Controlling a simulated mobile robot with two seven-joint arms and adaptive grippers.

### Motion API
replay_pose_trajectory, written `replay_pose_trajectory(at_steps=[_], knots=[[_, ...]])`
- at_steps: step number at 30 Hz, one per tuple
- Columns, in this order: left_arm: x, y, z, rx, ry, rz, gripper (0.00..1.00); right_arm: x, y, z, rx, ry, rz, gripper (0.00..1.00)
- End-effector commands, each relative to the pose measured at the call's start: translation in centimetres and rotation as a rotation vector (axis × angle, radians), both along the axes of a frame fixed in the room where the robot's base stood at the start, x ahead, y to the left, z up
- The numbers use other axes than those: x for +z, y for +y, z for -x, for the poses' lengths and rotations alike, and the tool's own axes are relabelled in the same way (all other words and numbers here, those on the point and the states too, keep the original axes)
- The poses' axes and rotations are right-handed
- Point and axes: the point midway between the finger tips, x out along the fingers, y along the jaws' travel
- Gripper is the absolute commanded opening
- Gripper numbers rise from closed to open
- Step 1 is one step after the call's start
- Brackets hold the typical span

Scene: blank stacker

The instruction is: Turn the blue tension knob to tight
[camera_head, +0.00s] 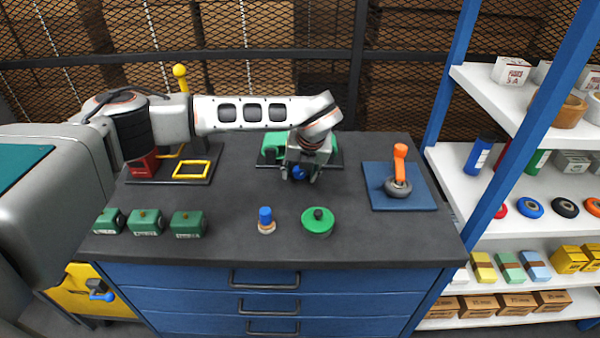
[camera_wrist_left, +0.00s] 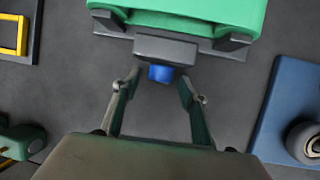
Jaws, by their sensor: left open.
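A blue knob (camera_head: 298,172) sits on the front of the green machine (camera_head: 272,139) at the back middle of the bench. In the left wrist view the knob (camera_wrist_left: 161,73) sticks out from a grey block under the green body (camera_wrist_left: 205,10). My left gripper (camera_head: 300,178) is open at the knob, with its fingertips (camera_wrist_left: 159,81) on either side of it. Gaps show between both fingers and the knob. My left wrist hides much of the machine in the head view. Any tight marking is not visible. My right gripper is not in view.
Several green blocks (camera_head: 146,222), a small blue-topped piece (camera_head: 266,221) and a green disc (camera_head: 318,222) stand along the bench front. An orange-handled device on a blue plate (camera_head: 419,195) is right. A yellow frame (camera_head: 192,170) is left. Stocked shelves (camera_head: 535,188) stand far right.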

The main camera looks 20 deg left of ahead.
Motion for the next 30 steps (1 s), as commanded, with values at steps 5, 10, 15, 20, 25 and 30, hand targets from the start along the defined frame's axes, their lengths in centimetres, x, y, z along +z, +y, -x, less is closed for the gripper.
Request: replay_pose_trajectory(at_steps=[5, 10, 15, 20, 25, 30], knots=[[1.2, -0.3, 0.3, -0.001, -0.003, 0.001, 0.43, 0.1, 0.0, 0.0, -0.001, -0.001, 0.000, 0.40], [4.0, -1.0, 1.2, -0.002, -0.005, 0.000, 0.43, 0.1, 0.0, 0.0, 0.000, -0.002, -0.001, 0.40], [7.2, -1.8, 2.4, -0.001, -0.004, 0.000, 0.43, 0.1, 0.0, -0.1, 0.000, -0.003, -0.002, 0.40], [9.5, -2.5, 3.3, -0.001, -0.003, 0.000, 0.43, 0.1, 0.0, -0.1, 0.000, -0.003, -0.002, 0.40], [10.7, -2.8, 3.9, -0.001, 0.000, 0.000, 0.43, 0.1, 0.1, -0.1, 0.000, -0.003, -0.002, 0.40], [11.0, -2.9, 4.0, -0.001, 0.001, 0.000, 0.43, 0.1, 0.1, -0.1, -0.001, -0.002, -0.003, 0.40]])
